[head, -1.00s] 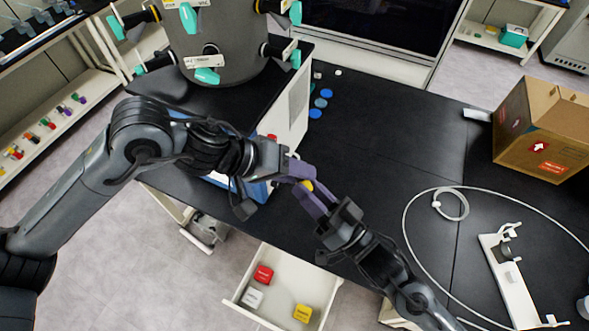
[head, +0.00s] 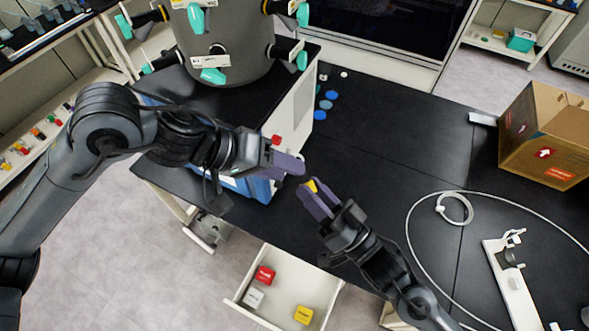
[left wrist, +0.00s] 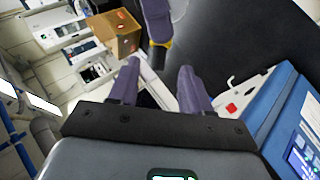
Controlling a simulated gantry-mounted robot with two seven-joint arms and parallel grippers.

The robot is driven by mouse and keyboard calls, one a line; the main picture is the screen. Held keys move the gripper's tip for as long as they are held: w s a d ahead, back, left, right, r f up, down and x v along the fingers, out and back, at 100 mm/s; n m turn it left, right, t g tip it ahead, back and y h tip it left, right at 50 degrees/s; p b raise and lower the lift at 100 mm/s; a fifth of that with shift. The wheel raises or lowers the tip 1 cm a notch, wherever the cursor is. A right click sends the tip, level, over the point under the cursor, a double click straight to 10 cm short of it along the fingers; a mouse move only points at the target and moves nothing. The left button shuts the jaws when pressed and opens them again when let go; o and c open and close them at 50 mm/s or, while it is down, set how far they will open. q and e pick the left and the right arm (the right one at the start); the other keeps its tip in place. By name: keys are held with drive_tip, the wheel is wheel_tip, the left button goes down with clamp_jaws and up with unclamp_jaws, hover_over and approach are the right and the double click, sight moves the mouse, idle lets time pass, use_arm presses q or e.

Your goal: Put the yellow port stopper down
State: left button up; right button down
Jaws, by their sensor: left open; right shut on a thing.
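The yellow port stopper (head: 311,186) is between the purple fingers of my right gripper (head: 315,192), which is shut on it above the black bench.
The black bench top (head: 390,150) is largely clear. Blue discs (head: 326,104) lie near the freeze dryer (head: 228,50). A cardboard box (head: 545,135), coiled tube (head: 456,207) and white stand (head: 511,283) are at right. An open drawer (head: 285,270) holds red, white and yellow blocks below.

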use_arm(q)
drive_tip(key=v, duration=0.7)
use_arm(e)
drive_tip(key=shift+w, duration=0.1)
use_arm(q)
drive_tip(key=shift+o, duration=0.2)
drive_tip(key=shift+a+r, duration=0.1)
drive_tip(key=shift+o, duration=0.8)
drive_tip(key=shift+s, duration=0.1)
drive_tip(key=w+a+f+n+g+y, duration=0.1)
drive_tip(key=w+a+f+n, duration=0.2)
drive_tip(key=w+a+f, duration=0.1)
drive_tip(key=x, duration=1)
drive_tip(key=shift+d, duration=0.35)
use_arm(e)
drive_tip(key=w+a+f+n+g+y, duration=0.4)
drive_tip(key=f+g+y, duration=0.1)
drive_tip(key=g, duration=0.1)
drive_tip(key=shift+a+f+n+g, duration=0.2)
drive_tip(key=shift+f+n+g, duration=0.1)
drive_tip(key=shift+g, duration=0.1)
use_arm(q)
drive_tip(key=shift+s+f, duration=0.1)
drive_tip(key=shift+c, duration=0.3)
use_arm(e)
drive_tip(key=shift+w, duration=0.1)
